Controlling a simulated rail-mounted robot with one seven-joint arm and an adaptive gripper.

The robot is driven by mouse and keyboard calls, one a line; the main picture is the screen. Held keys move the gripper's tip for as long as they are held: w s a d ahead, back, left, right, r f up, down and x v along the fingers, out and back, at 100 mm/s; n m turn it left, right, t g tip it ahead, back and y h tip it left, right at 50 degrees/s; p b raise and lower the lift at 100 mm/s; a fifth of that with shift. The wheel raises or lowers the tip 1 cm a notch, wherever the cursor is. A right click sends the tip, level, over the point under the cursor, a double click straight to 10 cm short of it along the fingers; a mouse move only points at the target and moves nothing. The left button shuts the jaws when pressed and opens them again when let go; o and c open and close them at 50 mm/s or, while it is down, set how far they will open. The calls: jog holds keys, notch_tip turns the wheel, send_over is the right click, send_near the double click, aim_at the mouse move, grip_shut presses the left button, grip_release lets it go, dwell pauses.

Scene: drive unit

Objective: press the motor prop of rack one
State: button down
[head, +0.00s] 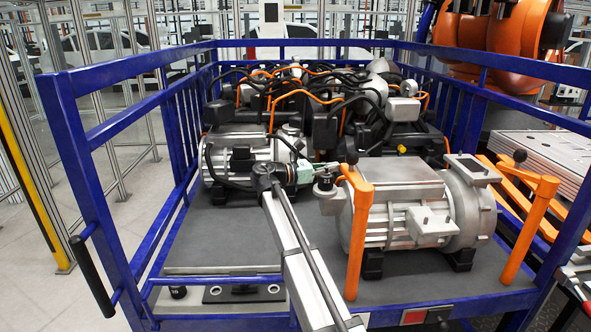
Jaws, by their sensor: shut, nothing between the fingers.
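A blue-railed rack (105,128) carries a large grey motor (400,205) at the front right of its deck. An orange prop (358,240) with a black knob stands at the motor's left end. A second orange prop (528,228), also with a black knob, stands at its right end. My gripper (328,169) is shut and empty, at the upper left of the motor, close to the left prop's top. I cannot tell whether it touches the prop. A small dark part marked "21" (325,183) shows just below the fingertips. My arm hides part of the deck.
Another grey motor (240,155) stands to the left behind my gripper. Dark units with black and orange cables (300,95) fill the rack's back. The left front deck (205,240) is clear. An orange robot (500,40) stands beyond the right rail.

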jog(key=d+p, duration=0.2)
jog(key=d, duration=0.9)
jog(key=shift+w, duration=0.25)
jog(key=shift+d, duration=0.1)
jog(key=shift+p, duration=0.3)
jog(key=shift+w+a+b, duration=0.5)
jog(key=shift+w+a, duration=0.65)
jog(key=shift+a, duration=0.9)
jog(key=shift+w+a+b, duration=0.45)
jog(key=shift+w+a, duration=0.7)
jog(key=shift+a, duration=0.85)
jog(key=shift+w+a+b, duration=0.5)
jog(key=shift+w+a, duration=0.65)
jog(key=shift+a, duration=0.9)
